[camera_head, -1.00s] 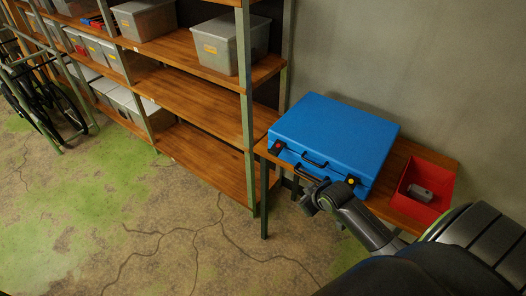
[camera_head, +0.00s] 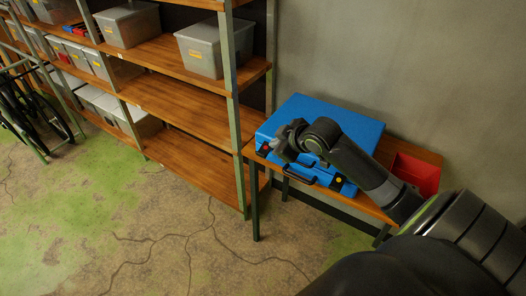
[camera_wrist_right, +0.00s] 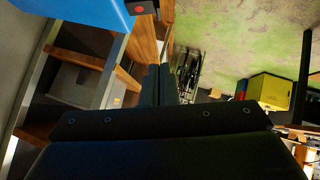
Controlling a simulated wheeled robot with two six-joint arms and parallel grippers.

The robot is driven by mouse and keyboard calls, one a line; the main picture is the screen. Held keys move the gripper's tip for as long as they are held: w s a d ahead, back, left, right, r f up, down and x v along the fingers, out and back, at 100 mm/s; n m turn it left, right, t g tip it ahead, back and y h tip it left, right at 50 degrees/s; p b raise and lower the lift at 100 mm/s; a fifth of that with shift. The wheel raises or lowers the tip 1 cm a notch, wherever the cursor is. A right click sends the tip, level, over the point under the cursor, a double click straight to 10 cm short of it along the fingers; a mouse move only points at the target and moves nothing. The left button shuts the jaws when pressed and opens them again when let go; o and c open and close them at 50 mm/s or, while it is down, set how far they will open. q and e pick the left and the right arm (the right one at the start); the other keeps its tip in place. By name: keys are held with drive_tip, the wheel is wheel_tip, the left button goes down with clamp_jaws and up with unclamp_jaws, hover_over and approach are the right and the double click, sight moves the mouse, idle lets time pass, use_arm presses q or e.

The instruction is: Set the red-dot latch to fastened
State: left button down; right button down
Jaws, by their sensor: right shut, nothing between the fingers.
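The blue case (camera_head: 345,112) lies closed on a small wooden table. The red-dot latch (camera_head: 265,146) is at the left of its front side; its red dot also shows at the top of the right wrist view (camera_wrist_right: 138,10). I cannot tell the latch's position. The yellow-dot latch (camera_head: 337,181) is at the right of that side. My right gripper (camera_head: 279,148) is shut and empty, just right of the red-dot latch in the head view; its fingers (camera_wrist_right: 158,85) are together in the wrist view, apart from the red dot. My left gripper is not in view.
A red bin (camera_head: 420,172) stands on the table's right end, partly behind my right arm. A wooden shelf unit (camera_head: 190,105) with grey boxes stands left of the table. The floor in front is clear. A wall is behind the case.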

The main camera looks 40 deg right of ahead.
drive_tip(key=p, duration=0.1)
hover_over(258, 152)
drive_tip(key=s+a, duration=0.1)
drive_tip(key=s, duration=0.3)
wheel_tip(258, 152, down, 6)
drive_tip(key=shift+w+d+f+p, duration=0.15)
drive_tip(key=shift+f+p, duration=0.05)
drive_tip(key=shift+f, duration=0.55)
drive_tip(key=shift+w+d+f+p, duration=0.2)
drive_tip(key=shift+f, duration=0.55)
drive_tip(key=shift+w+d+f+p, duration=0.15)
drive_tip(key=shift+f+p, duration=0.05)
drive_tip(key=shift+f, duration=0.55)
